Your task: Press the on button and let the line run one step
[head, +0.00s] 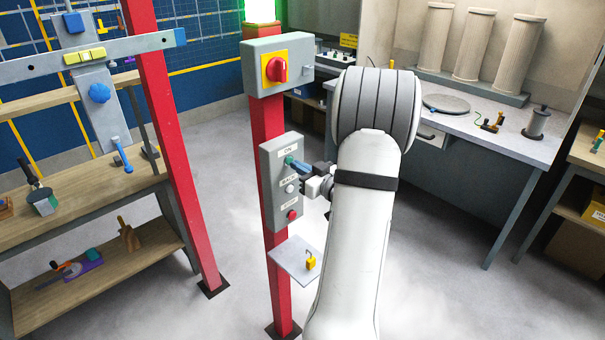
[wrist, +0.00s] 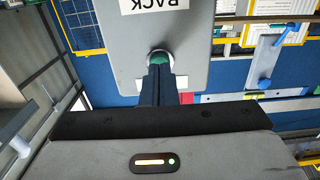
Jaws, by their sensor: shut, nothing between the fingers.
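The grey control box (head: 281,180) is fixed to a red post, with a column of buttons. The green button (head: 288,160) sits at the top under the ON label. A pale button (head: 291,187) is in the middle and a red button (head: 292,214) is below. My gripper (head: 294,164) is shut and empty, its dark blue fingers pointing at the green button. In the wrist view my shut fingertips (wrist: 158,68) overlap the green button (wrist: 160,56), covering most of it. They look in contact, but I cannot tell if it is pressed in. An upside-down BACK label (wrist: 154,5) shows beyond it.
Above the box is a yellow plate with a red rotary switch (head: 276,69). A green lamp (head: 260,10) glows on top of the post. A small shelf (head: 291,256) holding a yellow padlock (head: 311,262) sticks out below. A wooden workbench (head: 90,200) stands left.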

